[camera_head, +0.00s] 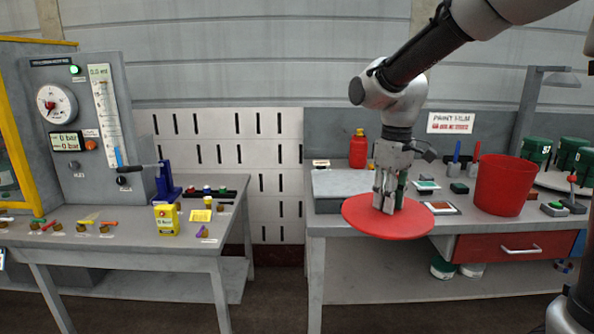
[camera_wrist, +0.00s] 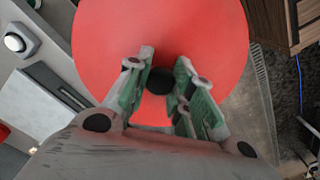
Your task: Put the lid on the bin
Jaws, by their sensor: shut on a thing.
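The lid is a flat red disc (camera_head: 365,222) in the head view, level and over the front edge of the right bench. My gripper (camera_head: 388,208) points down above its middle and is shut on the lid's dark knob. In the wrist view the lid (camera_wrist: 110,40) fills the upper middle, with the dark knob (camera_wrist: 160,82) between the fingertips (camera_wrist: 160,80). The head view does not clearly show whether the lid touches the bench. The bin, a red tapered bucket (camera_head: 502,186), stands upright on the bench to the right of the lid, apart from it.
The right bench (camera_head: 318,226) carries a red bottle (camera_head: 358,148), a grey plate (camera_head: 338,184), small pads and tools between lid and bin. Green containers (camera_head: 570,154) stand behind and right of the bin. A gap separates the left bench (camera_head: 130,250).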

